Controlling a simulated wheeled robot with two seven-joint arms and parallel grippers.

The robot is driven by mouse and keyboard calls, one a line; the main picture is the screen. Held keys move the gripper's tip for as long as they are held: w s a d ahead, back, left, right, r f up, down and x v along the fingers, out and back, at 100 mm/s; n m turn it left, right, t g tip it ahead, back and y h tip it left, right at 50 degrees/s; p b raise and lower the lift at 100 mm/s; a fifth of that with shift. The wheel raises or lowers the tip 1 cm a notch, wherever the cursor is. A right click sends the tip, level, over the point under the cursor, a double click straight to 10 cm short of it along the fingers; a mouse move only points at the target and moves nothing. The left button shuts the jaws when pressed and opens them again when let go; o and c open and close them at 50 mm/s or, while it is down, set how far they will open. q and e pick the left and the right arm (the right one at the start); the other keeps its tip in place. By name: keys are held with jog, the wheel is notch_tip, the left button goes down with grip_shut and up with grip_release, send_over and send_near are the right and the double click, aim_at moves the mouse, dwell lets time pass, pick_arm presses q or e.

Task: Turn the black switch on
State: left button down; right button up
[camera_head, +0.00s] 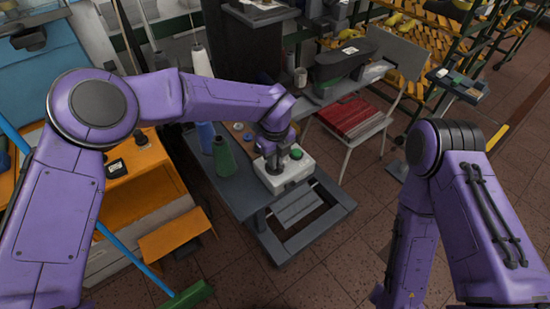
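My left gripper (273,163) points down at a white control box (290,179) on a dark grey table (243,200). The fingertips are at the left part of the box top. They are small and dark here, so I cannot tell whether they touch it, or whether they are open or shut. A green round button (296,153) shows on the box, right of the gripper. I cannot make out the black switch; the gripper covers part of the box top. My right arm hangs folded at the right, and its gripper is out of the picture.
A green cone (223,160) and a blue spool (206,137) stand on the table left of the gripper. A white chair with red folders (350,117) is behind at the right. Shelves with shoe lasts stand at the back. Brown tiled floor is free at front right.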

pick_arm(q)
jog(key=shift+a+f+m, duration=0.1)
jog(key=shift+m, duration=0.2)
jog(key=m, duration=0.2)
jog(key=shift+m, duration=0.3)
jog(key=m, duration=0.4)
jog(key=shift+m, duration=0.3)
jog(key=m+p, duration=0.1)
jog(key=m, duration=0.4)
jog(key=shift+a, duration=0.1)
jog(key=shift+m+p, duration=0.7)
jog(key=shift+m, duration=1.8)
jog(key=c, duration=1.2)
grip_release()
jog(key=shift+w+d, duration=0.15)
jog(key=shift+d, duration=0.05)
